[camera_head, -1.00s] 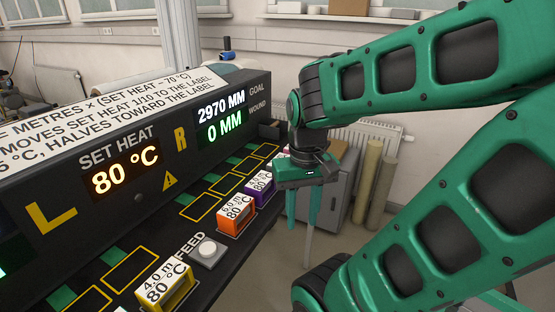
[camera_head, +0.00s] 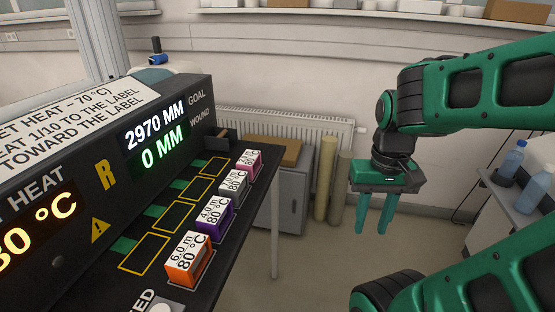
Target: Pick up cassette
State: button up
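Several cassettes stand in a row on the dark bench shelf in the head view. The nearest is an orange cassette (camera_head: 187,263) labelled 6.0 m, 80 °C. Behind it are a purple cassette (camera_head: 214,221) labelled 4.0 m, a grey cassette (camera_head: 233,187) and a pink cassette (camera_head: 249,164), both with labels too small to read fully. My gripper (camera_head: 374,216) hangs to the right of the bench over the floor, fingers pointing down. Its fingers are apart with nothing between them. It is well clear of every cassette.
Yellow-outlined empty slots (camera_head: 146,253) lie left of the cassettes. The display panel (camera_head: 150,128) reads 2970 MM goal and 0 MM wound. A grey cabinet (camera_head: 287,200) and rolled tubes (camera_head: 333,190) stand behind. Bottles (camera_head: 512,160) stand on a shelf at right.

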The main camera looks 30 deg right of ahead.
aim_at(251, 161)
jog(key=z, duration=1.35)
jog(key=i, duration=1.05)
jog(key=u, duration=1.95)
